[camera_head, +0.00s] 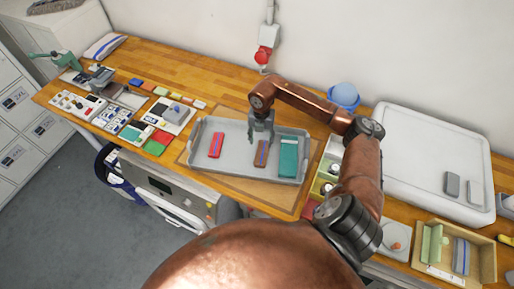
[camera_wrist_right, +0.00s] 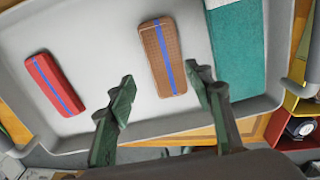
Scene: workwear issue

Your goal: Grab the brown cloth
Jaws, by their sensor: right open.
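The brown cloth (camera_head: 261,153) lies in a grey tray (camera_head: 237,166), folded to a narrow block with a blue stripe along it. It also shows in the right wrist view (camera_wrist_right: 153,62), near the top middle. My right gripper (camera_head: 262,126) is over the tray, close to the far end of the brown cloth. In the right wrist view my right gripper (camera_wrist_right: 161,88) is open, and the cloth shows beyond and between its fingertips, not gripped. A red cloth (camera_head: 216,145) with a blue stripe lies to the left, and a teal cloth (camera_head: 288,157) to the right. My left gripper is out of view.
Small boxes and cards (camera_head: 135,128) crowd the wooden table left of the tray. A wooden box (camera_head: 482,262) is at the lower right.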

